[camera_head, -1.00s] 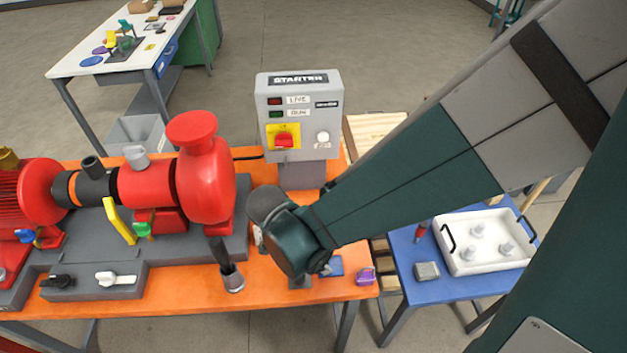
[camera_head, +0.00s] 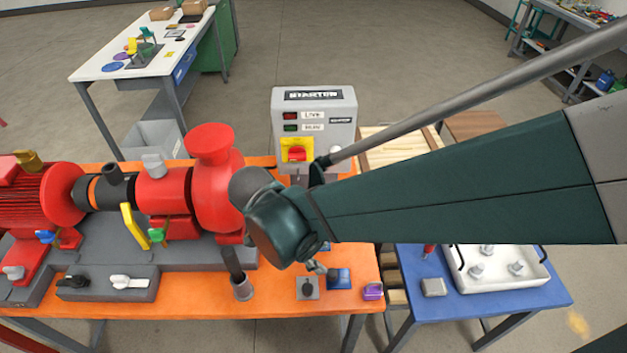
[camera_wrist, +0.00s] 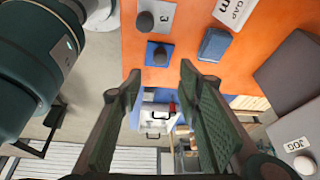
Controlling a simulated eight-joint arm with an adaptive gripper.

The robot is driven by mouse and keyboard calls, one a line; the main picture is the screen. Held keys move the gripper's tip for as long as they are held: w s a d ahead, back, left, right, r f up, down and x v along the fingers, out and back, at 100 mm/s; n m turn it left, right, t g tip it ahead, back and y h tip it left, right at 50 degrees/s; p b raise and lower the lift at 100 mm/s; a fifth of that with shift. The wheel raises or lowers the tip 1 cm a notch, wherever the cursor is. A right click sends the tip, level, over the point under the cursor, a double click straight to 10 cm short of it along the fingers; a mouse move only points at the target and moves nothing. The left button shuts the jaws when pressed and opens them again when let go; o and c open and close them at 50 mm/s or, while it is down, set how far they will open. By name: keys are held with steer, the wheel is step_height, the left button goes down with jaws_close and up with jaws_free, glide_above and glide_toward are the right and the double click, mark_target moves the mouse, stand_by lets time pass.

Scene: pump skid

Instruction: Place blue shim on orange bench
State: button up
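A blue shim (camera_head: 339,279), a flat square plate, lies on the orange bench (camera_head: 200,297) near its right front corner. In the wrist view the blue shim (camera_wrist: 159,55) has a dark round knob and lies flat near the bench edge. My gripper (camera_wrist: 161,71) is open and empty, its two fingers apart, with the shim beyond the fingertips and not between them. In the head view my wrist is over the bench, left of and above the shim, and hides most of the fingers.
A grey knobbed plate (camera_head: 307,289) lies beside the shim, and a purple piece (camera_head: 373,291) lies to its right. A blue block (camera_wrist: 214,44) is nearby. The starter box (camera_head: 313,115) stands behind; the red pump (camera_head: 212,180) is left. A blue table (camera_head: 480,304) bears a white tray.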

steer(key=shift+r, duration=0.15)
stand_by(0.6)
steer(key=d+r+n+t+y, duration=0.2)
steer(key=d+r+n+t, duration=0.1)
steer(key=d+r+n, duration=0.4)
steer(key=d+r+n+t+y, duration=0.2)
steer(key=d+r+n, duration=0.5)
steer(key=d, duration=0.5)
steer(key=shift+w+d+n+t, duration=0.15)
steer(key=shift+w+n+t, duration=0.4)
steer(key=shift+n, duration=0.55)
steer(key=shift+s+f, duration=0.1)
steer(key=shift+f, duration=0.05)
